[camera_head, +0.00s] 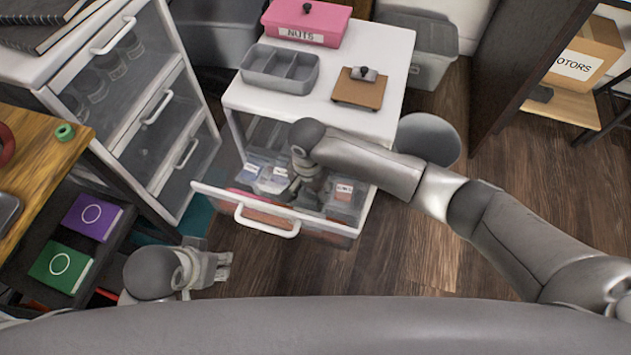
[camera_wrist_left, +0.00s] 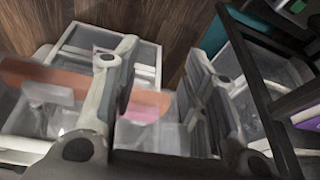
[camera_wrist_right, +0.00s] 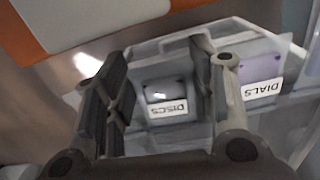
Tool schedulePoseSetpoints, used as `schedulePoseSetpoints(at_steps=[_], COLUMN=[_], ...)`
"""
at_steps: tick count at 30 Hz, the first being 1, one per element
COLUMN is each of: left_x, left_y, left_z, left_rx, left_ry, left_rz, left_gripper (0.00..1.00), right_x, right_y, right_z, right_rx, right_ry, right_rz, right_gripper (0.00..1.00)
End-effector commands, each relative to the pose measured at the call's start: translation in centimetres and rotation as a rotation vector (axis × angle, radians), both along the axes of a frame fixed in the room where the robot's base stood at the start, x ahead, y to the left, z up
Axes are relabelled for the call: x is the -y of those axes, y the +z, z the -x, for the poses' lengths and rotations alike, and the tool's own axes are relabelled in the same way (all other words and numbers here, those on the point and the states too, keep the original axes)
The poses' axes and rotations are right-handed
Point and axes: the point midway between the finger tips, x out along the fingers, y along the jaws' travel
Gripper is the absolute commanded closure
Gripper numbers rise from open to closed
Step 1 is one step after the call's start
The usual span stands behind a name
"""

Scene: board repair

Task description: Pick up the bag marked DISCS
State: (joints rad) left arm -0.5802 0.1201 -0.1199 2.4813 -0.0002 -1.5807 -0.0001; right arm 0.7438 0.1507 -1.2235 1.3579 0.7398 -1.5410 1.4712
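The bag marked DISCS (camera_wrist_right: 168,92) shows in the right wrist view, lying in a grey compartment with its white label upside down in the picture. My right gripper (camera_wrist_right: 160,95) is open, its fingers apart on either side of the bag in that view. I cannot tell whether they touch it. In the head view my right gripper (camera_head: 309,188) reaches down into the open clear drawer (camera_head: 268,222), and the arm hides part of the contents. My left gripper (camera_head: 222,268) is low at the left of the drawer. In the left wrist view it (camera_wrist_left: 158,95) is open and empty.
A bag marked DIALS (camera_wrist_right: 262,82) lies beside the DISCS compartment. Above the drawer, the white cabinet top (camera_head: 245,98) carries a pink NUTS box (camera_head: 306,22), a grey divided tray (camera_head: 280,68) and a brown board (camera_head: 358,90). A drawer unit (camera_head: 165,135) stands left.

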Motion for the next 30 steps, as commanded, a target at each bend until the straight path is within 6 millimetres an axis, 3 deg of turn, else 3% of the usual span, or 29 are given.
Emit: schedulePoseSetpoints(at_steps=[11,18,30], left_x=[0.0,0.0,0.4], left_y=[0.2,0.1,-6.5], left_z=[0.0,-0.3,-1.6], left_rx=[0.001,-0.003,-0.041], left_ry=[0.000,0.000,-0.006], left_rz=[0.000,0.000,-0.002], left_gripper=[0.60,0.60,0.60], right_x=[0.0,-0.1,-0.1], right_y=[0.4,3.1,7.7], right_z=[0.0,0.0,0.0], right_rx=[0.000,0.001,0.001], right_ry=[0.001,0.000,0.000], right_rz=[-0.001,-0.003,-0.003], right_gripper=[0.72,0.72,0.72])
